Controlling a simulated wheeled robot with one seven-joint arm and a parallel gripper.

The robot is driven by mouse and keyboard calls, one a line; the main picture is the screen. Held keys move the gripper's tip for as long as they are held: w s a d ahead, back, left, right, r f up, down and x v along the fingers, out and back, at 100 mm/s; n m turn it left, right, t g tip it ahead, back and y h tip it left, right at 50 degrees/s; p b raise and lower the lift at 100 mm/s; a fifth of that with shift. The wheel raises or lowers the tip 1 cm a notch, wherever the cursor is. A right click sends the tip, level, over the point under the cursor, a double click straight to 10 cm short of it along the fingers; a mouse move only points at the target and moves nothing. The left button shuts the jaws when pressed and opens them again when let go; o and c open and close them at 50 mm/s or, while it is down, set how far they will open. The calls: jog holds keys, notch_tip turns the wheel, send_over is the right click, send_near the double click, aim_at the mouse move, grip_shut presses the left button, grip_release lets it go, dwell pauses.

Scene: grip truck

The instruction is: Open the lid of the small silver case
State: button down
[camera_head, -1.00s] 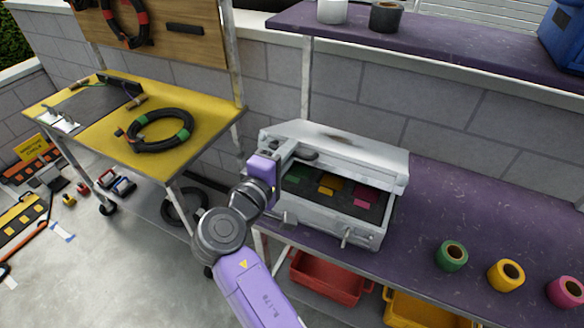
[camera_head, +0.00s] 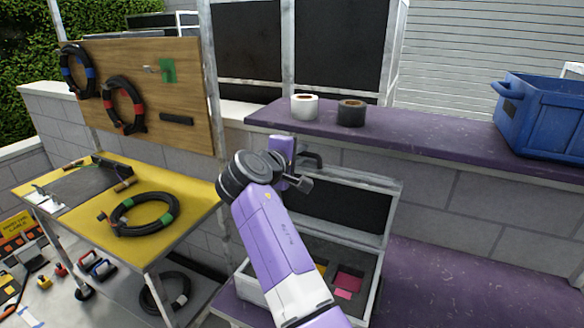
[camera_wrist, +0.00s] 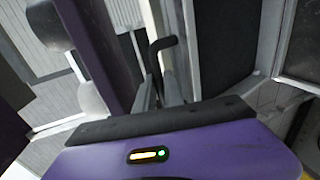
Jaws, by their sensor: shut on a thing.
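The small silver case (camera_head: 368,292) stands on the lower purple shelf, with its lid (camera_head: 392,200) raised steeply. The lid's dark inner panel (camera_head: 350,208) faces me. Inside the case, pink pieces (camera_head: 347,283) and part of a yellow piece show in dark foam; my arm hides the left part. My gripper (camera_head: 302,172) is at the lid's upper left edge, shut on the black lid handle (camera_head: 314,158). In the wrist view, the handle (camera_wrist: 163,45) is between the fingers, and the lid's dark panel (camera_wrist: 228,45) is to the right.
An upper purple shelf (camera_head: 420,135) is close behind the lid and holds a white roll (camera_head: 304,107), a black roll (camera_head: 351,112) and a blue crate (camera_head: 540,120). A yellow-topped cart (camera_head: 90,225) with a coiled cable stands left. The purple surface right of the case is clear.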

jog(key=shift+w+d+r, duration=0.1)
jog(key=shift+w+d, duration=0.15)
jog(key=shift+w, duration=0.45)
jog(key=shift+w+d+r, duration=0.1)
jog(key=shift+w+d, duration=0.15)
jog(key=shift+w, duration=0.4)
jog(key=c, duration=1.7)
grip_release()
jog(key=shift+b+v, duration=0.75)
jog(key=shift+v, duration=3.15)
jog(key=shift+s+f, duration=0.1)
